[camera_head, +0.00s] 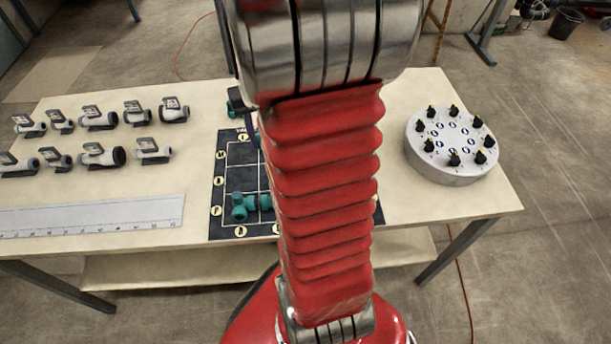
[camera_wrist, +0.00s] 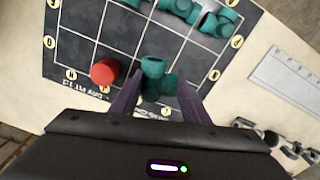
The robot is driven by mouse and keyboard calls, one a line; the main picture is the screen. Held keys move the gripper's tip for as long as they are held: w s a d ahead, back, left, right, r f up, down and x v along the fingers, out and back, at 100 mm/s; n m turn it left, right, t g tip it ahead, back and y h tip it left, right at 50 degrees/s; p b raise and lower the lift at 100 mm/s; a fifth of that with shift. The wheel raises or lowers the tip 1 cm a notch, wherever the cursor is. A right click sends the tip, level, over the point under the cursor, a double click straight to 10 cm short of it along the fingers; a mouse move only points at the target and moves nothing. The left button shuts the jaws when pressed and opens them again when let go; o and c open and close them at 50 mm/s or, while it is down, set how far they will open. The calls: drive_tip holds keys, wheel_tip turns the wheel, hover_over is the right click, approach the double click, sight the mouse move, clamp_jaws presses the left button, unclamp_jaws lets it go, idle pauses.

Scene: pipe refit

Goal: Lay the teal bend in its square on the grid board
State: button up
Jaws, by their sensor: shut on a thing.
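The teal bend (camera_wrist: 153,68) is between the two purple fingers of my gripper (camera_wrist: 158,92) in the wrist view. My gripper is shut on it. The bend shows over the edge of the dark grid board (camera_wrist: 83,52), near a row of lettered round labels. I cannot tell whether it touches the board.
A red round piece (camera_wrist: 104,71) is on the board left of the bend. Other teal fittings (camera_wrist: 219,22) lie along its far side; some show in the head view (camera_head: 242,207). Grey valves (camera_head: 99,120), a ruler (camera_head: 100,215) and a round knobbed block (camera_head: 450,165) share the table.

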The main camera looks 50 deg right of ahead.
drive_tip(key=w+a+f+n, duration=0.2)
drive_tip(key=w+a+n, duration=0.1)
drive_tip(key=w+a, duration=0.7)
drive_tip(key=w+a+f+n, duration=0.1)
drive_tip(key=w+a+n, duration=0.2)
drive_tip(key=w+a, duration=0.7)
drive_tip(key=a, duration=0.6)
drive_tip(key=shift+w+a+f, duration=0.15)
drive_tip(key=shift+a+f, duration=0.05)
drive_tip(key=shift+f, duration=0.15)
